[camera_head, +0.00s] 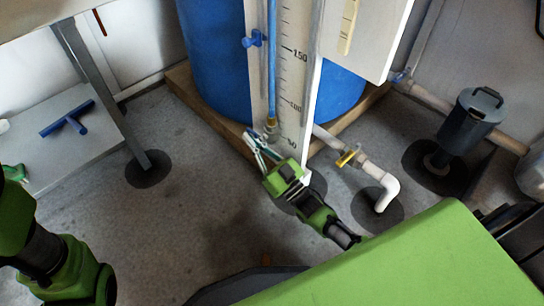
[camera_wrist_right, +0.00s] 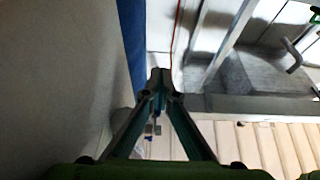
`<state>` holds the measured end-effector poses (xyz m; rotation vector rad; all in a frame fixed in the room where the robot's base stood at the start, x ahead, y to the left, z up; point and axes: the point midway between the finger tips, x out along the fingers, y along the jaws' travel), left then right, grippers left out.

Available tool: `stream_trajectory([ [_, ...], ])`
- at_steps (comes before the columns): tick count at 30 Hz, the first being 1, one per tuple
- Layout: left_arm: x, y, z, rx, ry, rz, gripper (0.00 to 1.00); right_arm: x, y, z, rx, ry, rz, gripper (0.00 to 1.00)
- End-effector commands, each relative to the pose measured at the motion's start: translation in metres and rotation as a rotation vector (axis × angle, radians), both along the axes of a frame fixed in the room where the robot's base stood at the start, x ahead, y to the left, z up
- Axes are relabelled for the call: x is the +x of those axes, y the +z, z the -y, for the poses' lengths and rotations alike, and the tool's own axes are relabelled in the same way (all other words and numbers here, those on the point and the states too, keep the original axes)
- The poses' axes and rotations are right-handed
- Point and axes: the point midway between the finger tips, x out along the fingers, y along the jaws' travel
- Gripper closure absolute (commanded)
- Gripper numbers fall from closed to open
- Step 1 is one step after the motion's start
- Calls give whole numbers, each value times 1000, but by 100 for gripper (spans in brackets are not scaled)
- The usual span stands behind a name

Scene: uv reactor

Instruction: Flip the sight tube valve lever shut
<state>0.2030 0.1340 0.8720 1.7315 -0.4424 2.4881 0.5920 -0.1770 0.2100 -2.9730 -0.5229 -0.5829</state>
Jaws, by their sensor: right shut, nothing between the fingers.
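The sight tube (camera_head: 272,60) is a thin blue line running upright on a white board with a graduated scale (camera_head: 295,75). A small brass fitting (camera_head: 271,125) sits at its lower end; I cannot clearly make out a lever there. My right gripper (camera_head: 250,137) is beside the foot of the board, just below and left of the fitting. I cannot tell whether it touches anything. In the right wrist view its fingertips (camera_wrist_right: 160,74) meet with nothing between them. A small metal part (camera_wrist_right: 153,128) shows beyond, between the finger bases. My left arm shows at lower left, without its gripper.
A blue tank (camera_head: 215,60) stands behind the board on a wooden base (camera_head: 205,112). A blue clip or handle (camera_head: 254,39) is higher on the board. A white pipe (camera_head: 385,188) with a yellow-handled valve (camera_head: 348,157) runs right of the gripper.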

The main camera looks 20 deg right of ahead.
Motion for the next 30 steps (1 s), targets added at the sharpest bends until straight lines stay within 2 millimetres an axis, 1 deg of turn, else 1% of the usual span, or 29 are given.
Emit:
stream_trajectory([
  [1,0,0,0,0,1,-1,76,-1,3,1,3,0,8,100],
  [5,0,0,0,0,1,0,76,-10,-2,4,2,0,5,100],
  [8,-1,0,0,0,0,1,76,-24,-10,9,1,0,1,100],
  [15,-1,0,0,0,0,2,76,-69,-31,25,1,-1,-2,100],
  [18,-1,0,0,0,0,2,76,-85,-37,31,1,-1,-2,100],
  [21,-1,0,0,0,0,2,76,-95,-42,35,0,-1,-1,100],
  [25,-1,0,0,-1,-1,3,76,-103,-46,38,1,-1,-2,100],
  [30,-1,0,0,-1,-1,3,76,-105,-46,38,0,0,0,100],
])
